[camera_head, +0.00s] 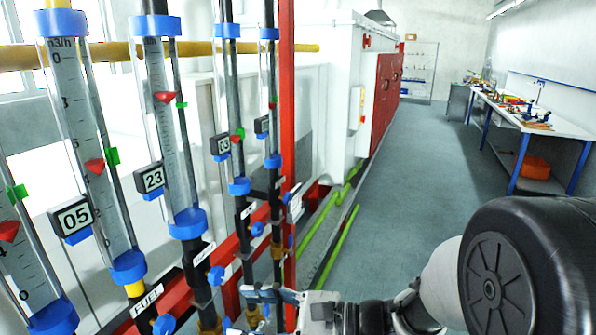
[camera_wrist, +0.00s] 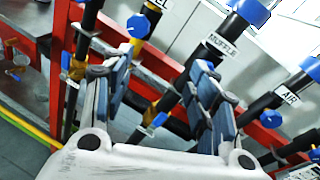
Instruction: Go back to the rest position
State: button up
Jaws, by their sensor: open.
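My gripper (camera_wrist: 165,100) shows in the wrist view with its two blue-padded fingers apart and nothing between them. In the head view my gripper (camera_head: 262,300) is low in the middle, in front of the lower pipes of the flowmeter rack. My arm reaches to it from the lower right. In the wrist view a black pipe labelled MUFFLE (camera_wrist: 218,45) and one labelled AIR (camera_wrist: 290,97) run behind the fingers. I cannot tell whether the fingers touch any pipe.
Flowmeter tubes (camera_head: 85,140) with red floats and number tags 05 and 23 fill the left. A red post (camera_head: 287,120) stands beside them. Red cabinet doors (camera_head: 385,90) are farther back. The grey floor (camera_head: 420,170) is clear up to a workbench (camera_head: 540,120) at right.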

jog(key=s+d+f+n+g+h, duration=0.1)
jog(key=s+d+n+h, duration=0.15)
jog(key=s, duration=0.25)
jog(key=s+d+n+g+h, duration=0.1)
jog(key=s+d+n+h, duration=0.15)
jog(key=s+n, duration=0.2)
jog(key=s+d+f+n+g+h, duration=0.1)
jog(key=s+d+n+g+h, duration=0.15)
jog(key=s, duration=0.35)
jog(key=s+d+r+n+t+h, duration=0.1)
jog(key=d+n+t+h, duration=0.5)
jog(key=d, duration=0.9)
jog(key=shift+r+n+h, duration=0.5)
jog(key=shift+n+h, duration=0.15)
jog(key=shift+h, duration=0.6)
